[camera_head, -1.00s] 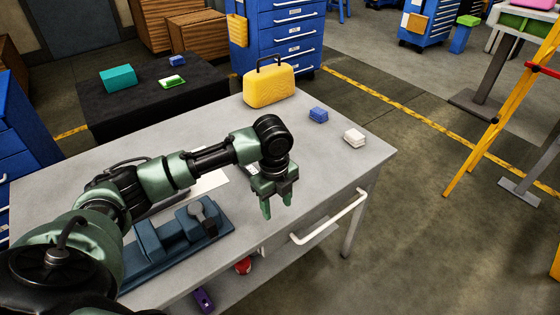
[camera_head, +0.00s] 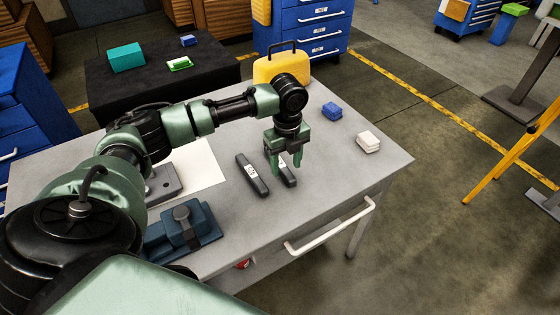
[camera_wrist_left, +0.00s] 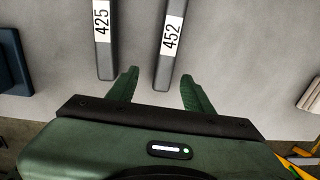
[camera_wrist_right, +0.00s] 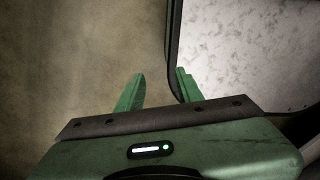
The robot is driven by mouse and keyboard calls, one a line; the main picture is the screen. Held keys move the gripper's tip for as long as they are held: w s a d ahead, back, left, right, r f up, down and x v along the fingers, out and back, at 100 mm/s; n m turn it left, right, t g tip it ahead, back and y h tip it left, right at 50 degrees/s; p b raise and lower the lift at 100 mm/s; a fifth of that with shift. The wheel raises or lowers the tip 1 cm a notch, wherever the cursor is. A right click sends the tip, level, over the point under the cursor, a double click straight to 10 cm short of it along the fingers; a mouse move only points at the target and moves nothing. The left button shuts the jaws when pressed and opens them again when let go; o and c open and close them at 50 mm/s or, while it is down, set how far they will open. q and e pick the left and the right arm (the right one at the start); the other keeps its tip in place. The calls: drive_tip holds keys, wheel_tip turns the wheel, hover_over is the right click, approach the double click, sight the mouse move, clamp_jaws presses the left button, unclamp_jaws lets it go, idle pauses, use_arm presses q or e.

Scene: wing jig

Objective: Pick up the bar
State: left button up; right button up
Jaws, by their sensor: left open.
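Two dark grey bars lie side by side on the grey table. The left bar (camera_head: 250,177) carries a white label reading 425 in the left wrist view (camera_wrist_left: 105,55). The other bar (camera_head: 288,180) is labelled 452 in the left wrist view (camera_wrist_left: 166,65) and is partly hidden by my fingers in the head view. My left gripper (camera_head: 287,166) is open and empty above the 452 bar. In the left wrist view, that bar's near end shows between the fingertips (camera_wrist_left: 160,80). My right gripper (camera_wrist_right: 160,78) is open and empty over the floor, outside the head view.
A blue fixture (camera_head: 183,228) and a white sheet (camera_head: 200,165) lie left of the bars. A yellow case (camera_head: 275,70), a blue block (camera_head: 332,111) and a white block (camera_head: 368,142) stand farther back.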

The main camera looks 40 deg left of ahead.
sight(286, 171)
use_arm(q)
drive_tip(key=f, duration=0.2)
drive_tip(key=w+f, duration=0.1)
drive_tip(key=f, duration=0.1)
drive_tip(key=shift+a, duration=0.25)
drive_tip(key=shift+f, duration=0.1)
clamp_jaws()
use_arm(e)
drive_tip(key=shift+w+r, duration=0.35)
drive_tip(key=shift+w, duration=0.4)
